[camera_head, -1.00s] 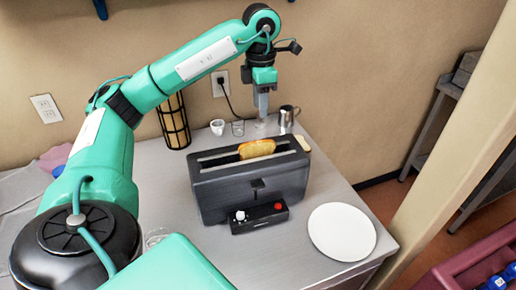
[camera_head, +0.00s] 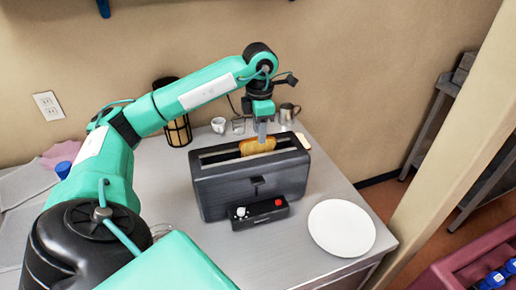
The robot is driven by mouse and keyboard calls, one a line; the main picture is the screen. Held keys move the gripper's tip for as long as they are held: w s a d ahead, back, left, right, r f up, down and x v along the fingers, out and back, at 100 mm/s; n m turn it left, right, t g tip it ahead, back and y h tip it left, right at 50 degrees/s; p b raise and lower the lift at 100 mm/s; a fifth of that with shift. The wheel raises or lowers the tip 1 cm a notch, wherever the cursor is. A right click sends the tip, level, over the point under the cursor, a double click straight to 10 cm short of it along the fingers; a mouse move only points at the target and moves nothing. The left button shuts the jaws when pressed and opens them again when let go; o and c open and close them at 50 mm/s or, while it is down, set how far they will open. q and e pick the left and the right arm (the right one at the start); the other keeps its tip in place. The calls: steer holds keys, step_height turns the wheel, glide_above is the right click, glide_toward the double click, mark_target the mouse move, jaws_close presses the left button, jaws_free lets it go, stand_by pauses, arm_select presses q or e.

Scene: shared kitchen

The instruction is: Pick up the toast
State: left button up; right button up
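A slice of toast (camera_head: 248,147), golden with a browner edge, stands upright in the black toaster (camera_head: 225,192), its top part sticking out of the slot. The toaster stands on the metal counter. My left gripper (camera_head: 262,138) points down directly over the toast, with its grey fingers at the slice's top edge. The fingers are seen nearly edge-on, so I cannot tell the gap between them or whether they touch the slice. The toast's lower part is hidden inside the toaster. My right gripper is not in view.
A white plate (camera_head: 342,228) lies on the counter (camera_head: 270,257) to the right of the toaster. A white cup (camera_head: 219,125), a glass (camera_head: 238,126) and a metal pitcher (camera_head: 288,113) stand behind it. A dark cylindrical holder (camera_head: 178,131) stands at the back left. The front counter is clear.

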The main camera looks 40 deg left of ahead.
mark_target(258, 153)
arm_select(q)
steer(key=f, duration=0.1)
steer(key=f+p, duration=0.1)
steer(key=f, duration=0.1)
steer(key=shift+s+a, duration=0.15)
steer(key=shift+a, duration=0.1)
steer(key=shift+f, duration=0.5)
jaws_close()
